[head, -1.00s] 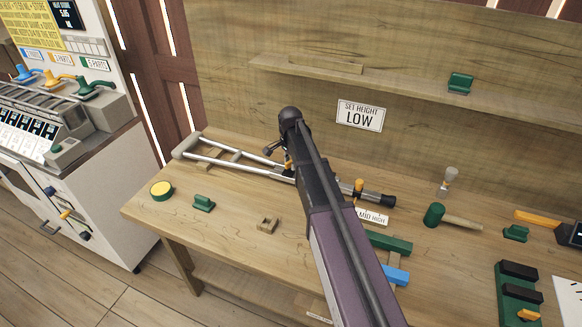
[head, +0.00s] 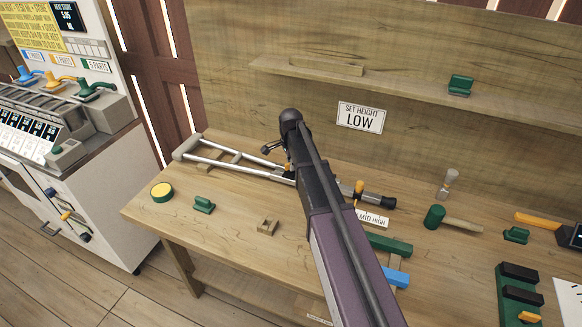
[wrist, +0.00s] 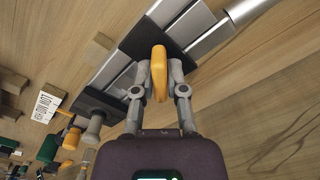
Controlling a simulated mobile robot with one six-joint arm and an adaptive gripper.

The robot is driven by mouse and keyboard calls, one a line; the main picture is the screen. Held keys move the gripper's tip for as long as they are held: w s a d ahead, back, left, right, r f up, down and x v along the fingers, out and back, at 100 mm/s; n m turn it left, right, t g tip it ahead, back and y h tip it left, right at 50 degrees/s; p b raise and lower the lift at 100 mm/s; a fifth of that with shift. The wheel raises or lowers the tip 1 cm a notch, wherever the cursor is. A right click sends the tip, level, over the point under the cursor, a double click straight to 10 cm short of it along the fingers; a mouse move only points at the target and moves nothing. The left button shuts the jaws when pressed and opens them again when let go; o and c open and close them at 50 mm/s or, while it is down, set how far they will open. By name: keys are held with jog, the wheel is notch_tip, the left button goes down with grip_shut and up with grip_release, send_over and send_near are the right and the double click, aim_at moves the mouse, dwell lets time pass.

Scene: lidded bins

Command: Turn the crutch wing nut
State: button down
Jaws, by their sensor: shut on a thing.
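The crutch (head: 222,158) lies on the bench with its grey tubes running left to right and a dark foot at the right. It also shows in the wrist view (wrist: 205,35), with dark blocks across its tubes. The orange wing nut (wrist: 158,72) stands up between the two fingers of my gripper (wrist: 160,75), which is shut on it. In the head view my arm hides most of the wing nut and the gripper. A second orange knob (head: 359,187) is on the crutch near its foot.
A sign on the back wall (head: 361,117) reads "SET HEIGHT LOW". A "MID HIGH" label (head: 373,218) lies beside the crutch. A yellow-topped button (head: 162,191), a green block (head: 203,204) and a small wooden block (head: 267,227) sit in front. A green mallet (head: 434,215) lies right.

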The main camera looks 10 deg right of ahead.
jog(key=shift+m, duration=1.1)
jog(key=shift+m, duration=1.7)
jog(key=shift+m, duration=2.1)
